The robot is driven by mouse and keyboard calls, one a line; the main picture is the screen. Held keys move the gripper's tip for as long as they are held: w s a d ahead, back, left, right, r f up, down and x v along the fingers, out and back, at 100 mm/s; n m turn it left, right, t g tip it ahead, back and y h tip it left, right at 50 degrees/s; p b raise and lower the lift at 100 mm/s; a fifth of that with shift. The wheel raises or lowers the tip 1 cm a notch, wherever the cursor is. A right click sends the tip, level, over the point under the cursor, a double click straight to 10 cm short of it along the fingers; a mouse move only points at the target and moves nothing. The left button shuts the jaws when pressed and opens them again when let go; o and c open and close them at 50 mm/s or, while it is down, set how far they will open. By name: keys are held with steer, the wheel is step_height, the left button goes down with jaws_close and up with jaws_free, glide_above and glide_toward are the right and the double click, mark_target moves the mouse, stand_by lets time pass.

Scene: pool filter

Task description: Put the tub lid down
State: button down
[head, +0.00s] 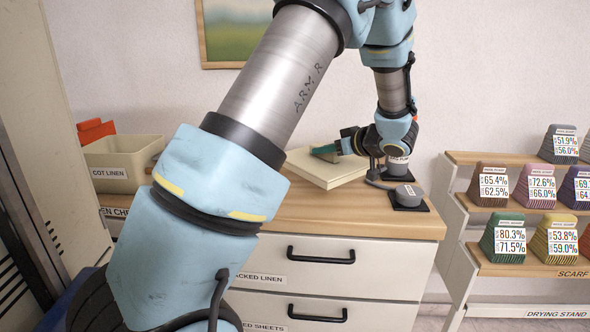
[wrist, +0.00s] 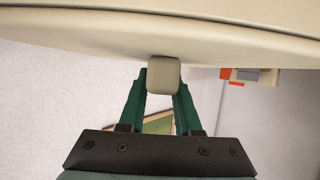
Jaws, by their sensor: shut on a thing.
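The tub lid (head: 328,172) is a flat cream slab above the wooden dresser top in the head view. It looks low over the surface, but I cannot tell whether it touches. In the wrist view the lid's pale underside or face (wrist: 160,25) fills the top, with a small block-shaped knob (wrist: 163,74) on its near edge. My gripper (wrist: 162,90) has its green fingers on both sides of this knob, shut on it.
The wooden dresser top (head: 330,216) is clear in front of the lid. An open cream bin (head: 115,176) marked COT LINEN stands at the left. A drying stand (head: 520,265) with several coloured blocks is farther right.

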steer(key=shift+f, duration=3.2)
steer(key=c, duration=0.6)
jaws_free()
steer(key=shift+f, duration=0.1)
